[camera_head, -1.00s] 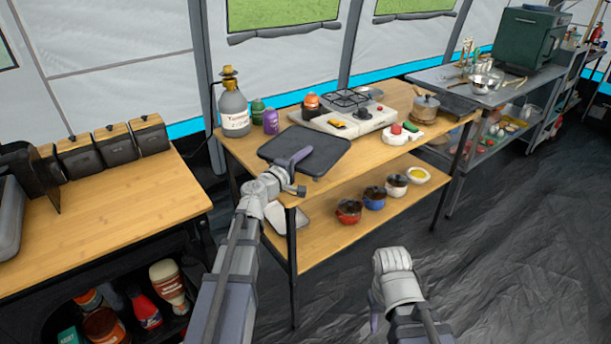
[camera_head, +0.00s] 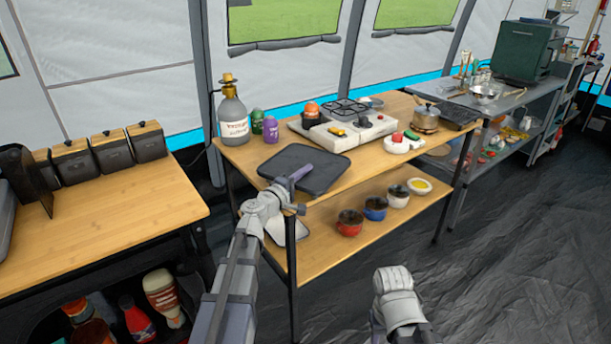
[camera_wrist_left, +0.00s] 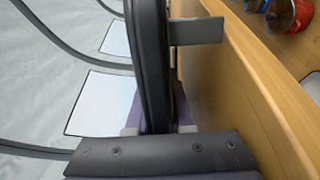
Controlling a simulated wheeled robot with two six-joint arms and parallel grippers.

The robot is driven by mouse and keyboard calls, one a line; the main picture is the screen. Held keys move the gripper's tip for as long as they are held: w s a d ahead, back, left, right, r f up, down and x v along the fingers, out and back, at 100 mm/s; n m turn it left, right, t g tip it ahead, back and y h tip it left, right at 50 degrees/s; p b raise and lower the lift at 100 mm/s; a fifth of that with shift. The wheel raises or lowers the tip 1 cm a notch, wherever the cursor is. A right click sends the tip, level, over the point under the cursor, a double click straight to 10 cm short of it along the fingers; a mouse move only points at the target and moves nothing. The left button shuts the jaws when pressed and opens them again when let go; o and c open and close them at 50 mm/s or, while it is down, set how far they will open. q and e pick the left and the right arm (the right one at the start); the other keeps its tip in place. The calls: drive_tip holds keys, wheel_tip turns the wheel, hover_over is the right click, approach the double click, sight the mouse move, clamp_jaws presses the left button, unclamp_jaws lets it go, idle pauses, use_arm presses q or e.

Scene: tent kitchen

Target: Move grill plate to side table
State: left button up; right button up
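The grill plate (camera_head: 318,172) is a flat dark tray-like slab at the front left of the wooden table with the stove. My left gripper (camera_head: 294,180) has its purple fingers at the plate's near edge. In the left wrist view the plate (camera_wrist_left: 154,60) runs between the fingers (camera_wrist_left: 157,120), which look closed on it. There a narrow gap shows between plate and tabletop; I cannot tell how high it is held. Another wooden table (camera_head: 110,210) stands at the left, its front part bare. My right arm is at the lower right; its fingertips are hidden.
Bowls and small pots (camera_head: 375,208) sit on the lower shelf. Black containers (camera_head: 112,152) line the left table's back. The floor at the right is clear.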

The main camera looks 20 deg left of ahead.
use_arm(q)
drive_tip(key=o, duration=0.5)
drive_tip(key=shift+c, duration=0.2)
drive_tip(key=shift+r+p, duration=0.25)
drive_tip(key=shift+p, duration=0.05)
drive_tip(key=v, duration=1.2)
